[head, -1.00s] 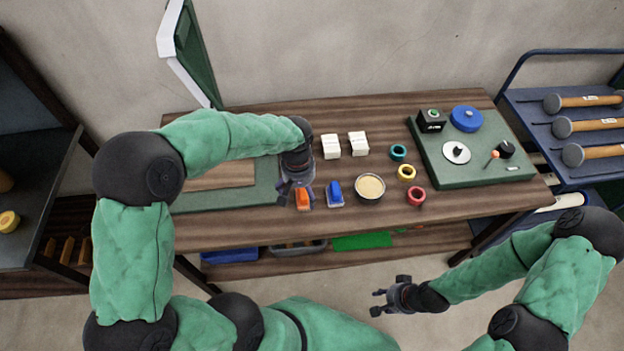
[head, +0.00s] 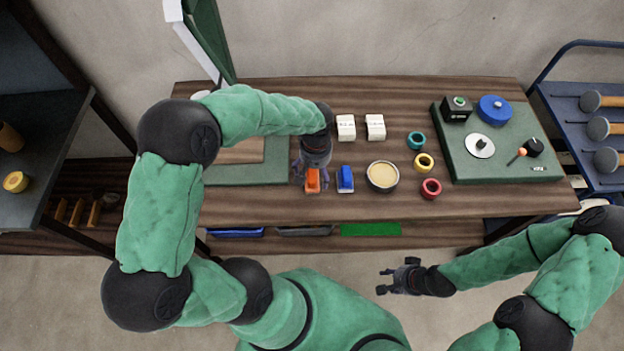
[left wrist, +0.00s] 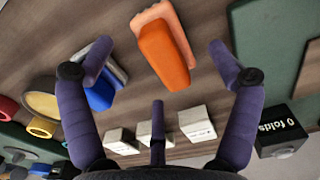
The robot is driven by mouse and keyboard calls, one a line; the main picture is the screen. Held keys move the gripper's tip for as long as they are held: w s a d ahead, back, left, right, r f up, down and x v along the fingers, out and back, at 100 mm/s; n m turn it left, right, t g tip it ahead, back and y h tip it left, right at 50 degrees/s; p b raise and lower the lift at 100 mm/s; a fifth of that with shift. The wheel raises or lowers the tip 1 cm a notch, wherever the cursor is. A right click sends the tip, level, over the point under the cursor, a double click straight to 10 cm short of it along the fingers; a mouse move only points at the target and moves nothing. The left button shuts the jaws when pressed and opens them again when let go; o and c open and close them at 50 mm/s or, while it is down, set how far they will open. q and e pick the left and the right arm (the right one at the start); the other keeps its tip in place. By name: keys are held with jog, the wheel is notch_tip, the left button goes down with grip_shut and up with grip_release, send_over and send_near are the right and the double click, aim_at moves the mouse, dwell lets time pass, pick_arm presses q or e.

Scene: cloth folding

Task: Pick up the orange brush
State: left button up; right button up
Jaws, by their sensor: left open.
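The orange brush (head: 312,181) lies on the wooden table near its front edge, just left of a blue brush (head: 345,179). In the left wrist view the orange brush (left wrist: 163,50) is beyond my fingertips, between their lines, with bare table around it. My left gripper (head: 311,172) is open and empty, pointing down above the orange brush; its spread purple fingers (left wrist: 160,55) also show in the left wrist view. The fingers do not visibly touch the brush. My right gripper (head: 384,281) is in front of the table, over the floor, with fingers apart and nothing between them.
A green mat (head: 245,176) lies left. A green board with knobs (head: 458,163) is at the right.

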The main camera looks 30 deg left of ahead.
aim_at(315, 172)
pick_arm(q)
notch_tip(315, 172, down, 4)
jog(key=shift+w+r+b, duration=0.1)
jog(key=shift+r+b, duration=0.15)
jog(key=shift+b, duration=0.2)
jog(key=c, duration=1.4)
jog(key=shift+r, duration=0.2)
jog(key=shift+r, duration=0.2)
jog(key=r, duration=0.1)
jog(key=r+p, duration=0.1)
jog(key=r, duration=0.1)
jog(key=shift+s+d+r, duration=0.25)
jog(key=shift+s+d+r+p, duration=1.05)
jog(key=shift+s+d+r, duration=1.2)
jog(key=shift+s, duration=0.2)
jog(key=shift+s+d+r+p, duration=1.05)
jog(key=shift+s+d+r, duration=1.1)
jog(key=shift+s+d, duration=0.25)
